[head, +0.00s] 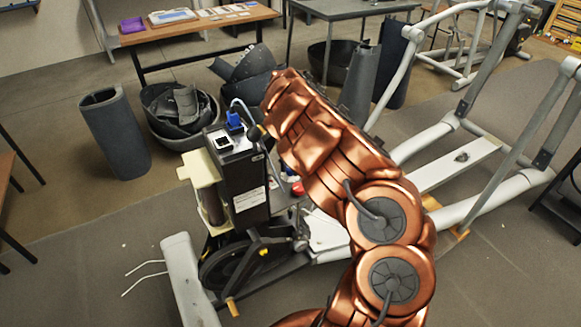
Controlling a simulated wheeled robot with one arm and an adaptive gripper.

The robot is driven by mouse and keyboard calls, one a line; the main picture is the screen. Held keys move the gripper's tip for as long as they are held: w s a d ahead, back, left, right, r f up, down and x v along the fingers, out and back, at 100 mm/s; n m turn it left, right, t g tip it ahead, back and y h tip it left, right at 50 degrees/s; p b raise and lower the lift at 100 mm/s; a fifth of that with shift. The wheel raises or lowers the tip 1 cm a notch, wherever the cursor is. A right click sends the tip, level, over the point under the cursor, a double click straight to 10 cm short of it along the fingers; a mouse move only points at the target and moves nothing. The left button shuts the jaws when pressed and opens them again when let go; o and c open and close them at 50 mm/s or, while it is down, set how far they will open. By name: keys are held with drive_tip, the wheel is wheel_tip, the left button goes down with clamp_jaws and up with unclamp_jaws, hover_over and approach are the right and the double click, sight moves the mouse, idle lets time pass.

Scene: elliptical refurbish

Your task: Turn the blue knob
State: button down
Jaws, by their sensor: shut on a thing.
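The blue knob (234,122) stands on top of a tall black box (243,178) of the elliptical's drive unit, left of the picture's middle. My gripper (246,129) shows only as a small dark part at the knob's right side, partly hidden by my arm. It appears shut on the blue knob. The fingertips are too small to make out clearly.
The elliptical's flywheel (240,262) and pale frame (185,280) lie below and around the box. Grey bins with dark covers (180,115) and a grey shell (113,132) stand behind left. A wooden table (195,27) is at the back. Open floor lies at left.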

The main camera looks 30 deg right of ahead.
drive_tip(key=n, duration=0.4)
drive_tip(key=shift+n, duration=0.3)
drive_tip(key=n, duration=0.4)
drive_tip(key=shift+n+b, duration=0.3)
drive_tip(key=shift+n, duration=0.1)
drive_tip(key=c, duration=0.8)
unclamp_jaws()
wheel_tip(320, 180, up, 12)
